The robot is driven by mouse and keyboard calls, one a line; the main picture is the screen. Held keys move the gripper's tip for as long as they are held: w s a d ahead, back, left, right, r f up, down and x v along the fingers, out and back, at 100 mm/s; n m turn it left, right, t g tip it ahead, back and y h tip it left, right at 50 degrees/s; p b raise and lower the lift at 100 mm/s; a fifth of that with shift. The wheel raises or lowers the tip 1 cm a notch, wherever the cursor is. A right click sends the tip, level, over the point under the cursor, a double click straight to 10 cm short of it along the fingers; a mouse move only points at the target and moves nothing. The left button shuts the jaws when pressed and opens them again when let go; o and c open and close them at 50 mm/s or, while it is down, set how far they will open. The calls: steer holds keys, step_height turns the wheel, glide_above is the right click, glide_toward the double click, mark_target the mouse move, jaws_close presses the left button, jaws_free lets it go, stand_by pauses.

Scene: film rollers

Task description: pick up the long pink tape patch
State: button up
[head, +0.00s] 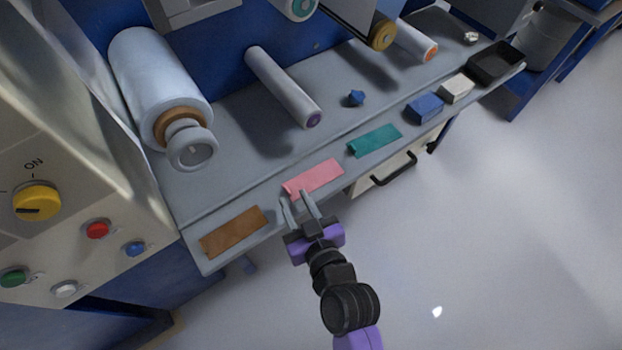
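The long pink tape patch (314,177) lies flat on the front strip of the grey shelf, between a brown patch and a teal patch. Its left end looks slightly raised or folded. My gripper (296,206) is just in front of the pink patch, with its two fingers pointing at the patch's left end. The fingers are apart and nothing shows between them. From this view I cannot tell whether the fingertips touch the patch or the shelf edge.
A brown patch (234,232) lies left and a teal patch (374,140) right on the same strip. A blue block (425,108), white block (456,88) and black tray (496,64) stand farther right. Rollers (284,86) and a control panel (65,230) are behind and left. Open floor lies in front.

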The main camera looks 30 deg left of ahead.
mark_target(286, 187)
steer(key=x, duration=0.4)
steer(key=shift+a+f+b, duration=0.15)
steer(key=shift+f+b, duration=0.15)
steer(key=shift+f, duration=0.05)
jaws_close()
